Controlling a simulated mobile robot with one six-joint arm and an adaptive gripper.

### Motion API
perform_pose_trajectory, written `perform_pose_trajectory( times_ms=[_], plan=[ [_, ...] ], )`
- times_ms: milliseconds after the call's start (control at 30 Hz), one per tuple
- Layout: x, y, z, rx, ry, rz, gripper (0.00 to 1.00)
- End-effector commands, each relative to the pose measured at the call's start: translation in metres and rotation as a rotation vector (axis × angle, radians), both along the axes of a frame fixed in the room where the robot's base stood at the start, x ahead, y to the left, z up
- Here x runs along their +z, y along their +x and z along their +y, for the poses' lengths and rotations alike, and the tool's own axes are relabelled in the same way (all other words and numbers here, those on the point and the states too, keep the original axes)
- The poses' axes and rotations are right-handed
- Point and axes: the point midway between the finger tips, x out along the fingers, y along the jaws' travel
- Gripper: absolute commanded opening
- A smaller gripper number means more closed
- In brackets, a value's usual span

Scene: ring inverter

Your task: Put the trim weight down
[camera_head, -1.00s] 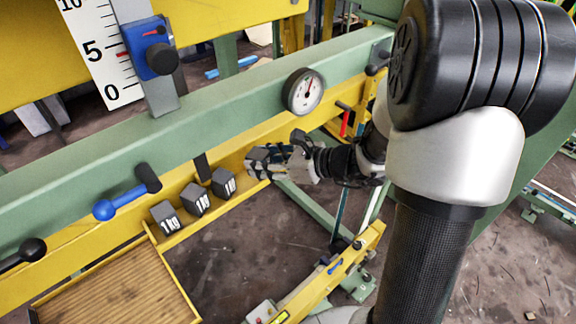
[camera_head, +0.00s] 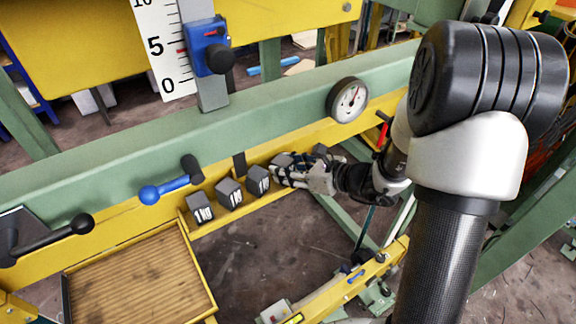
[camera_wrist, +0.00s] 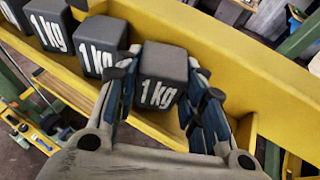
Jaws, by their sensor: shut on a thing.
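The trim weight is a dark grey block marked "1 kg" (camera_wrist: 162,75). My gripper (camera_wrist: 165,105) is shut on it, with a finger on each side. In the head view my gripper (camera_head: 287,172) is at the right end of a row of similar weights on the yellow ledge. The held weight (camera_head: 282,159) is partly hidden by the fingers there. It looks upright and close to the row. I cannot tell whether its underside touches the ledge.
Three more 1 kg weights stand in the row: a near one (camera_head: 200,207), a middle one (camera_head: 229,193) and a far one (camera_head: 258,181). A ribbed wooden tray (camera_head: 140,275), a blue-handled lever (camera_head: 165,189) and a round dial (camera_head: 347,99) are nearby. The green beam (camera_head: 120,155) runs behind.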

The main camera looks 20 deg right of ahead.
Motion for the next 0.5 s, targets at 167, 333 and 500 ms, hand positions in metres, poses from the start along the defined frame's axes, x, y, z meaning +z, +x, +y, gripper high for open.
perform_pose_trajectory(
  times_ms=[167,333,500],
  plan=[
    [-0.0027,-0.0002,0.0,0.0,0.0,0.0,0.4],
    [-0.0022,-0.0001,0.0001,0.0,0.0,0.0,0.45],
    [-0.0022,-0.0001,0.0001,0.0,0.0,0.0,0.45]
  ],
)
